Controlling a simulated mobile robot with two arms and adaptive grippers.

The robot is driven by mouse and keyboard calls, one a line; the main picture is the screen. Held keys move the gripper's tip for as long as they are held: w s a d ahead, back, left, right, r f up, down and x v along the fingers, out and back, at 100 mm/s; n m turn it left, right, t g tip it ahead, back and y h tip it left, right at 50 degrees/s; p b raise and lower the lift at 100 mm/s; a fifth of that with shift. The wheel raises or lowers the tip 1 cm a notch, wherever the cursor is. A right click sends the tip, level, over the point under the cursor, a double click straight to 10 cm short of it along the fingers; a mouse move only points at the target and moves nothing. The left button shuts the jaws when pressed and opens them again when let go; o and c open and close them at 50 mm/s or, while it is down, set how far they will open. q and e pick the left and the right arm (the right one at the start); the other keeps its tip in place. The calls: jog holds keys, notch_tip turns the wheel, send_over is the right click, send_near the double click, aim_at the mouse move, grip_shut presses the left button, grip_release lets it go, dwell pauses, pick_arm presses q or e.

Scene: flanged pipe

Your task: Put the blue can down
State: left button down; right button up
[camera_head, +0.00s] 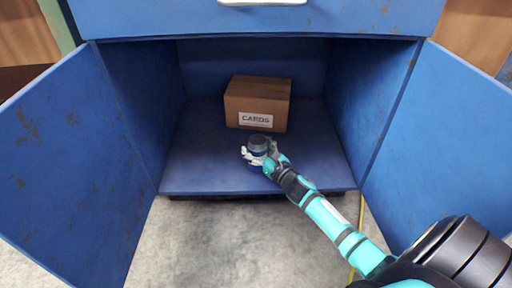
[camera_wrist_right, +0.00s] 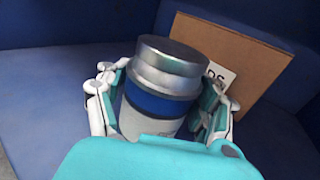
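The blue can (camera_head: 259,145) is upright at the cabinet's blue floor, in front of the cardboard box; it has a silver lid and a blue band. In the right wrist view the can (camera_wrist_right: 162,95) stands between the two fingers. My right gripper (camera_head: 259,153) is around the can, with a finger against each side. The right wrist view shows the fingers (camera_wrist_right: 163,100) closed on it; the can's lower part is hidden by the wrist. I cannot tell whether the can's bottom touches the cabinet floor (camera_head: 205,165). My left gripper is not in view.
A cardboard box (camera_head: 257,103) labelled "CARDS" stands behind the can. The cabinet's left door (camera_head: 75,150) and right door (camera_head: 440,140) are wide open. The cabinet floor is clear left and right of the can. A drawer front (camera_head: 250,20) is above the opening.

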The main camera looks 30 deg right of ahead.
jog(key=o, duration=0.3)
jog(key=shift+r, duration=0.1)
jog(key=shift+s, duration=0.15)
jog(key=s+p, duration=0.1)
jog(key=s, duration=0.3)
jog(key=s+p, duration=0.1)
jog(key=s, duration=0.2)
jog(key=s+p, duration=0.1)
jog(key=s, duration=0.3)
jog(key=shift+s+d, duration=0.25)
jog(key=shift+s, duration=0.1)
